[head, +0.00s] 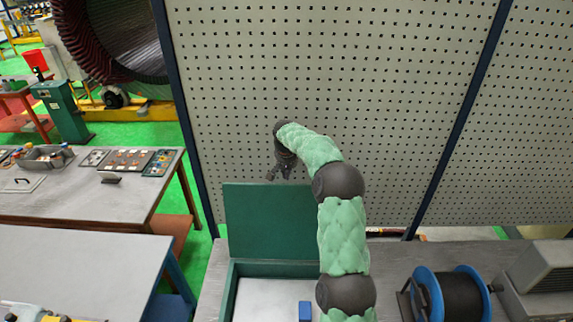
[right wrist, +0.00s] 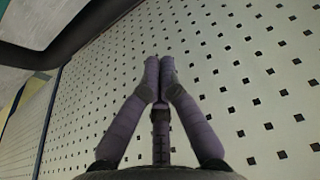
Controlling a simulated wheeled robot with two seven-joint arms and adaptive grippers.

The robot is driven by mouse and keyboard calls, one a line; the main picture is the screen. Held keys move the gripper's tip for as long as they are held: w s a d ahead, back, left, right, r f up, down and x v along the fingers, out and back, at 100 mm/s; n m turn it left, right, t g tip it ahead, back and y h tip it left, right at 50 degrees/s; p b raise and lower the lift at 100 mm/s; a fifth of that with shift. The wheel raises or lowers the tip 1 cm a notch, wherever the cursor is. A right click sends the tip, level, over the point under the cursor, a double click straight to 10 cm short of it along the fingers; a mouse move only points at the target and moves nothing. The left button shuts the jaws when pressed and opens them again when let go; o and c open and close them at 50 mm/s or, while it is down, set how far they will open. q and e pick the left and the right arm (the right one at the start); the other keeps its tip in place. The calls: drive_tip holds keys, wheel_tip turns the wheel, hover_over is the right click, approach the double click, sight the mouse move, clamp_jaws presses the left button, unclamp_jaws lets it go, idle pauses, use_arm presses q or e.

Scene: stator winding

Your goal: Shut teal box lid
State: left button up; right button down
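The teal box (head: 232,292) stands on the bench at the bottom centre of the head view. Its lid (head: 265,222) is open and stands about upright at the back edge of the box. In the right wrist view, the fingers (right wrist: 159,75) show against the perforated panel, with no object held. My right arm hides the right part of the box and lid. My left gripper is in neither view.
A blue block (head: 305,311) is inside the box. A blue spool with dark winding (head: 446,294) and a grey machine (head: 545,275) stand to the right on the bench. The perforated panel (head: 330,60) rises behind. Another table (head: 75,265) is at left.

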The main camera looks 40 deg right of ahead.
drive_tip(key=s+a, duration=0.1)
drive_tip(key=s, duration=0.1)
drive_tip(key=s+a+p, duration=0.1)
drive_tip(key=shift+a+r, duration=0.25)
drive_tip(key=shift+a, duration=0.1)
idle(0.3)
